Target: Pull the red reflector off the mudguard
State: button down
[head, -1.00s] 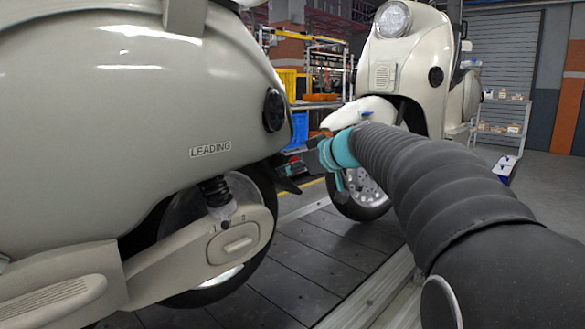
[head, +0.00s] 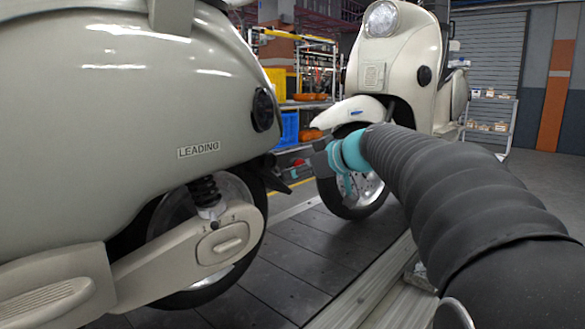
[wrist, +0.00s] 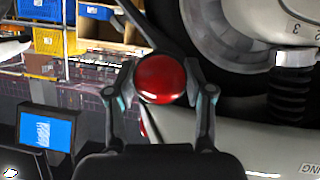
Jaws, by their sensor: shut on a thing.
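The red reflector (wrist: 161,79) is a round, glossy red disc between my two fingertips in the wrist view. In the head view it shows as a small red spot (head: 298,162) at the tip of my gripper (head: 305,164). My gripper also shows in the wrist view (wrist: 161,92), shut on the reflector from both sides. The black mudguard (head: 274,177) juts out behind the near scooter's rear wheel. In the head view a gap shows between the mudguard and the reflector. The reflector's back face is hidden.
The near cream scooter (head: 110,110) fills the left on the slat conveyor (head: 300,260). A second scooter (head: 400,70) stands behind my gripper, its front wheel close by. Shelves with yellow and blue bins (head: 290,128) stand farther back.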

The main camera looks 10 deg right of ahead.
jog(key=s+d, duration=0.2)
jog(key=s, duration=0.1)
jog(key=shift+s+d, duration=0.15)
jog(key=shift+s, duration=0.15)
dwell(0.4)
send_near(269, 164)
jog(key=w+f, duration=0.2)
jog(key=f, duration=0.1)
jog(key=shift+w+a, duration=0.15)
jog(key=shift+a, duration=0.15)
jog(key=shift+d, duration=0.1)
jog(key=s+d, duration=0.4)
jog(key=s, duration=0.2)
jog(key=w+a, duration=0.2)
jog(key=w, duration=0.1)
jog(key=w+a+p, duration=0.1)
jog(key=w+a, duration=0.1)
jog(key=w, duration=0.1)
jog(key=w+a+p, duration=0.1)
jog(key=w+a, duration=0.1)
jog(key=w, duration=0.1)
jog(key=shift+w+a+r, duration=0.15)
jog(key=shift+a+r, duration=0.05)
jog(key=shift+a, duration=0.1)
jog(key=v, duration=1.3)
jog(key=shift+f+b, duration=0.2)
jog(key=shift+b, duration=0.15)
